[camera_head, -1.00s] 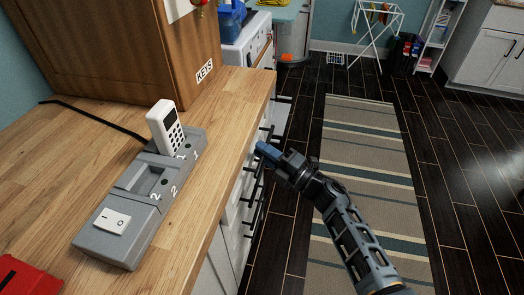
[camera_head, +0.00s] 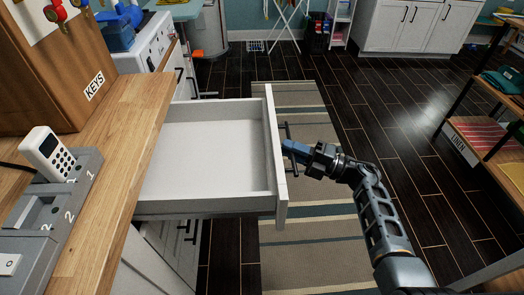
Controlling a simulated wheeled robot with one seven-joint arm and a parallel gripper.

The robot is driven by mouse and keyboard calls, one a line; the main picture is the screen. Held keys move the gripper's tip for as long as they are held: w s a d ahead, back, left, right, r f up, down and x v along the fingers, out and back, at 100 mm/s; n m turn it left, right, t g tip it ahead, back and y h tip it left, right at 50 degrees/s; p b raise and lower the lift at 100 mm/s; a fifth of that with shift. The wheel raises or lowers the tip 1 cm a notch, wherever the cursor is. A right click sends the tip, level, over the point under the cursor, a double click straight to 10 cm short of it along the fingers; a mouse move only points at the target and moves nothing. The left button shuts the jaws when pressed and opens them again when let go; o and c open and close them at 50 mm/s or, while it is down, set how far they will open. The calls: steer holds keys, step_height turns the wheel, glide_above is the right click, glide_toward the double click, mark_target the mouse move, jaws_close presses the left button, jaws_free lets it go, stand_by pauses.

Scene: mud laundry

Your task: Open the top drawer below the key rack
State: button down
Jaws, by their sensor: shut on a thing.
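The top drawer (camera_head: 205,205) is pulled far out from under the wooden counter, and its white interior looks empty. Its front panel (camera_head: 276,150) faces right, with a dark bar handle (camera_head: 288,133) on it. My gripper (camera_head: 291,148) is at the handle and shut on it, the arm reaching in from the lower right. The exact finger contact is small and partly hidden. The key rack (camera_head: 60,60), a brown wooden box marked KEYS, stands on the counter at the upper left with keys hanging on it.
On the wooden counter (camera_head: 125,150) stands a grey charging dock (camera_head: 50,235) with a white handset (camera_head: 46,152). More handled fronts lie below the drawer. A striped rug (camera_head: 310,215) covers the floor beside it. A shelf (camera_head: 495,150) stands at the right, with open dark floor between.

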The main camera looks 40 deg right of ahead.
steer(key=shift+s+d+f, duration=0.1)
steer(key=shift+s+d, duration=0.55)
steer(key=shift+d, duration=0.2)
steer(key=shift+s+d, duration=0.65)
steer(key=shift+d, duration=0.2)
steer(key=c, duration=1.4)
jaws_free()
steer(key=shift+c, duration=0.2)
steer(key=shift+b, duration=0.3)
steer(key=b+v, duration=0.1)
steer(key=v, duration=0.6)
steer(key=shift+s+d, duration=0.15)
steer(key=shift+s, duration=0.15)
steer(key=shift+f, duration=0.1)
